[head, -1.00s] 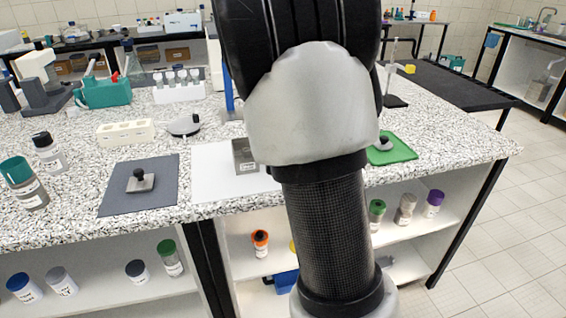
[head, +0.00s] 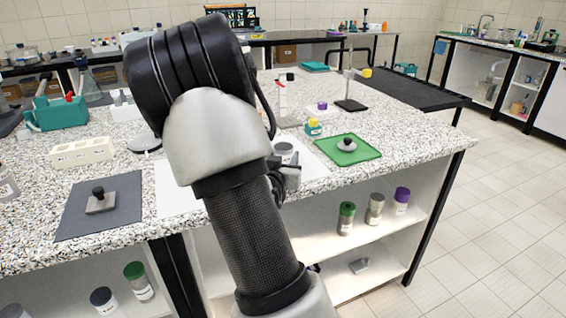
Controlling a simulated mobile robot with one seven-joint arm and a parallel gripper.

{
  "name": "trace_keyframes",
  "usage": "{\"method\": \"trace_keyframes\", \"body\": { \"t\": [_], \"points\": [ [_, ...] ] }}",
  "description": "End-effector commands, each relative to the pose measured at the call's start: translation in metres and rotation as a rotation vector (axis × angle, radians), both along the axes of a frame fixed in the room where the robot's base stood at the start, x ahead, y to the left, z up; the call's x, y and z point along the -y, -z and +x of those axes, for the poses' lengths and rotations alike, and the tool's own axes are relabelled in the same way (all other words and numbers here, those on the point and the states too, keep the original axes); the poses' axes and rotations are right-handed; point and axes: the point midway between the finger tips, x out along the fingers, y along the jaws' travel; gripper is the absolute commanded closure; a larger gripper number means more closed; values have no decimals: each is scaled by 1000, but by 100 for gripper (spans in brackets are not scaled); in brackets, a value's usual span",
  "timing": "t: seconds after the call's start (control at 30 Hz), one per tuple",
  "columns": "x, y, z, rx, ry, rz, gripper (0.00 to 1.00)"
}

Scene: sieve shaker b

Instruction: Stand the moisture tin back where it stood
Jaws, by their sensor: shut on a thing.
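My gripper (head: 291,172) shows only in part, to the right of my forearm over the white sheet (head: 178,188). It is shut on a small round grey tin (head: 284,149), which I take to be the moisture tin. My wrist and arm hide much of the fingers and part of the tin. I cannot tell whether the tin touches the counter or is held just above it.
A green mat (head: 364,156) with a black-knobbed grey disc (head: 346,144) lies right of the gripper. A yellow-capped bottle (head: 313,126) stands close behind. A dark mat (head: 70,222) with a knobbed block (head: 101,203) lies left. Jars stand on shelves below.

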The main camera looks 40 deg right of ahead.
Motion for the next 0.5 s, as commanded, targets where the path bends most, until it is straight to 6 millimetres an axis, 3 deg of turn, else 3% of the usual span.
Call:
{"method": "trace_keyframes", "body": {
  "t": [0.4,0.43,0.5],
  "points": [
    [0,10,0,2,-1,0,77],
    [0,9,0,2,-1,0,53],
    [0,8,0,2,-1,0,41]
  ]
}}
